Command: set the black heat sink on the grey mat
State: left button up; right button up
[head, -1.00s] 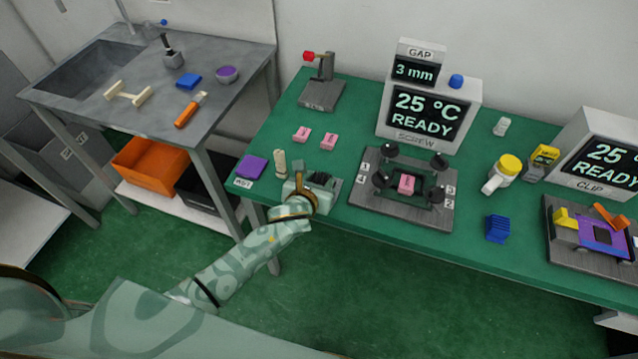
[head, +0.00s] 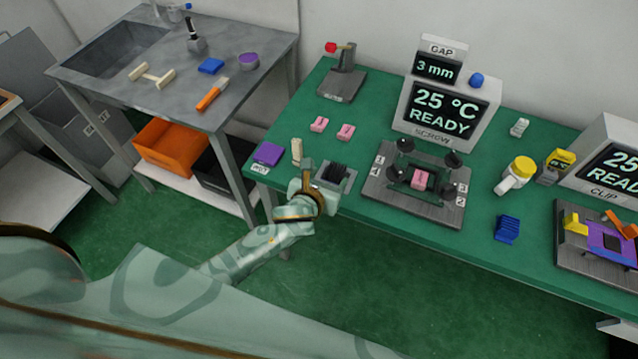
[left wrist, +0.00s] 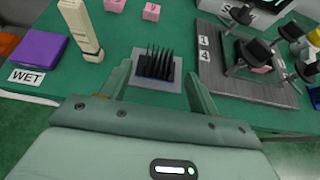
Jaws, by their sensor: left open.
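The black heat sink (head: 335,172), with upright fins, stands on the grey mat (head: 350,180) near the front left of the green table. In the left wrist view the heat sink (left wrist: 154,64) is upright, with the mat (left wrist: 176,70) showing around it and a bluish strip at its base. My left gripper (head: 316,183) is at the table's front edge, just left of the heat sink. In the left wrist view its fingers (left wrist: 158,82) are open, one to each side of the heat sink, with visible gaps. My right gripper is out of view.
A cream upright block (head: 297,151) and a purple sponge-like block (head: 269,153) by the WET label stand close on the left. A dark fixture (head: 415,205) with black knobs lies to the right. Pink blocks (head: 345,131) lie behind. A sink bench (head: 150,95) is farther left.

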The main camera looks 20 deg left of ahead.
pick_arm(q)
jog(key=p+v, duration=0.2)
jog(key=v, duration=0.5)
jog(key=s+a+f+n+g, duration=0.3)
jog(key=s+f+n, duration=0.4)
jog(key=f, duration=0.4)
jog(key=s+a+f+n+g, duration=0.3)
jog(key=s+f+n, duration=0.45)
jog(key=f, duration=0.35)
jog(key=s+a+f+n+g, duration=0.1)
jog(key=s+f+n+g, duration=0.1)
jog(key=s+f+n, duration=0.3)
jog(key=s+a+f+n+g, duration=0.2)
jog(key=s+f+n, duration=0.4)
jog(key=s+n, duration=0.7)
jog(key=s+g, duration=0.1)
jog(key=s, duration=0.6)
jog(key=shift+a, duration=0.25)
